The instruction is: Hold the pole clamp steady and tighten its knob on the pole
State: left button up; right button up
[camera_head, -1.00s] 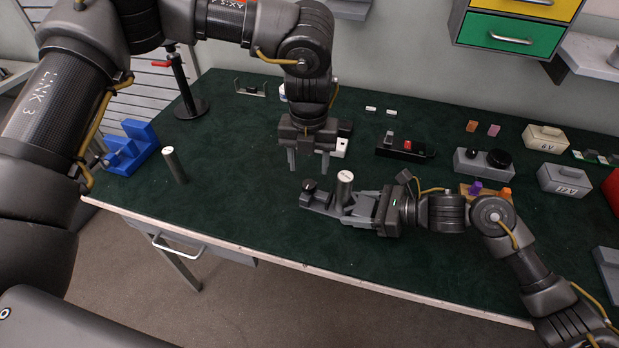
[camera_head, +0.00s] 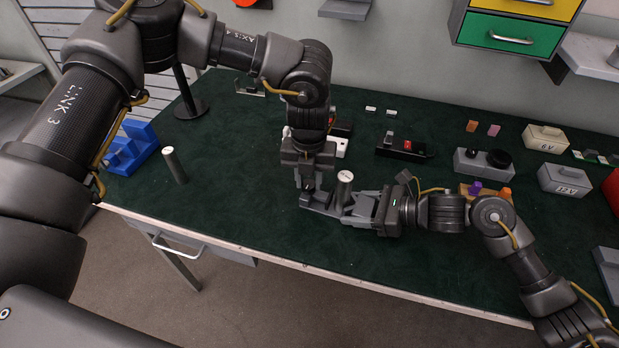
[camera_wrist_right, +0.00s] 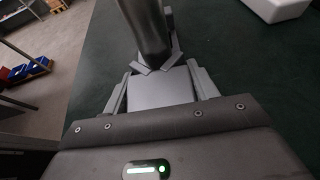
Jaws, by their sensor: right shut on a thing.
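The grey pole clamp (camera_head: 362,216) lies low over the green bench top, around the upright pole (camera_head: 344,190) with a pale top. Its dark knob (camera_head: 308,188) is at the clamp's left end. My right gripper (camera_head: 374,208) comes from the right and is shut on the clamp. In the right wrist view the clamp (camera_wrist_right: 160,90) is between my right fingers (camera_wrist_right: 161,88), with the pole (camera_wrist_right: 147,25) just beyond. My left gripper (camera_head: 312,181) points down over the knob, fingers apart on either side of it. Whether they touch it cannot be told.
A second short pole (camera_head: 175,165) and a blue holder (camera_head: 132,148) stand at the left. Behind are a black switch box (camera_head: 404,149), a grey box with a black dial (camera_head: 484,162) and battery boxes (camera_head: 564,180). The front middle is clear.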

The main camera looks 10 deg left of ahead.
pick_arm(q)
jog(key=shift+c, duration=1.1)
